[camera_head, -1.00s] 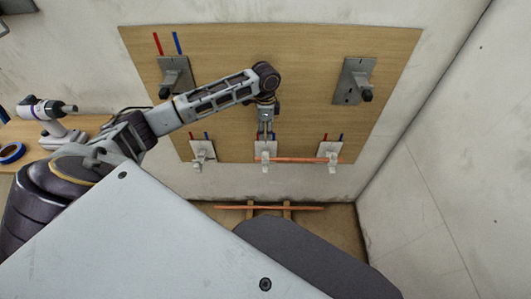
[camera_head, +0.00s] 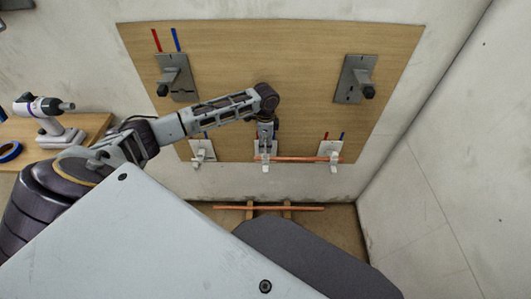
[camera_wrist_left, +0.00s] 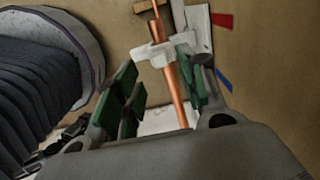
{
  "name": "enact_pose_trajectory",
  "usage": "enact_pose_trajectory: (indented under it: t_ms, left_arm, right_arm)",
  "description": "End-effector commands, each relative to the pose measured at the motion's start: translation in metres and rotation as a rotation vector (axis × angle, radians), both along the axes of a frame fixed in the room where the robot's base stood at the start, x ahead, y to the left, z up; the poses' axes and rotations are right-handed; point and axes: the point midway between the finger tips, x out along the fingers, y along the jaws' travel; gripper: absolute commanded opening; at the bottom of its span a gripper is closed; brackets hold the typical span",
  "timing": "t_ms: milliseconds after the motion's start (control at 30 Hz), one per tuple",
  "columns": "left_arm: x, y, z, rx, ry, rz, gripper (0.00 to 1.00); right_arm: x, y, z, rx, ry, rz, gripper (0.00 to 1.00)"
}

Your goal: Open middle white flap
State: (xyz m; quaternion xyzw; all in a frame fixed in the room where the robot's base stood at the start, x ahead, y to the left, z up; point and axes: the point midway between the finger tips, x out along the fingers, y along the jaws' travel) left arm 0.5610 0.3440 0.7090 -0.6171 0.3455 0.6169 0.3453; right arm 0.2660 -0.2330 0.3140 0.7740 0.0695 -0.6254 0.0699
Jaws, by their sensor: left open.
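The middle white flap (camera_head: 265,159) is on a small white bracket at the lower middle of the wooden board. My left gripper (camera_head: 265,147) is right at this bracket, in front of its upper part. In the left wrist view my left gripper (camera_wrist_left: 157,92) is open, its green-padded fingers apart. A copper pipe (camera_head: 300,159) runs from the middle bracket to the right white bracket (camera_head: 330,153). The pipe (camera_wrist_left: 176,80) also shows between the fingers in the wrist view. Whether a finger touches the flap cannot be told. My right gripper is not in view.
The left white bracket (camera_head: 202,152) has no pipe. Two grey brackets (camera_head: 177,78) (camera_head: 353,80) sit higher on the board (camera_head: 270,50). Another copper pipe (camera_head: 300,208) lies on wooden supports below. A drill (camera_head: 48,120) and blue tape (camera_head: 10,151) are on a side table at left.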

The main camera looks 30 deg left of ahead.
Motion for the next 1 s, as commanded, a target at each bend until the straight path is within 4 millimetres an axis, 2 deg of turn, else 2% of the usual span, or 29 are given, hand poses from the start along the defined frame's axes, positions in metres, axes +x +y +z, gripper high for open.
enact_pose_trajectory:
  t_ms: [200, 433, 900, 933, 1000]
  left_arm:
    - [0.0, 0.0, -0.028, 0.0, 0.001, 0.0, 0.41]
    - [0.0, 0.0, -0.049, 0.0, 0.001, 0.0, 0.41]
    - [0.0, 0.0, -0.056, 0.001, 0.001, -0.001, 0.41]
    - [0.0, 0.0, -0.056, 0.001, 0.001, -0.001, 0.4]
    - [0.0, 0.0, -0.056, 0.001, 0.001, -0.001, 0.31]
  right_arm:
    - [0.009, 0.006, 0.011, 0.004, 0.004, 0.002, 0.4]
    - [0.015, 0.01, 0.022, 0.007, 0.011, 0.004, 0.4]
    - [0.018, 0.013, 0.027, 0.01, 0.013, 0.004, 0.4]
    - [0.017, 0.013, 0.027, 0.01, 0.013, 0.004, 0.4]
    - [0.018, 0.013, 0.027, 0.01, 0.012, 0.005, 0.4]
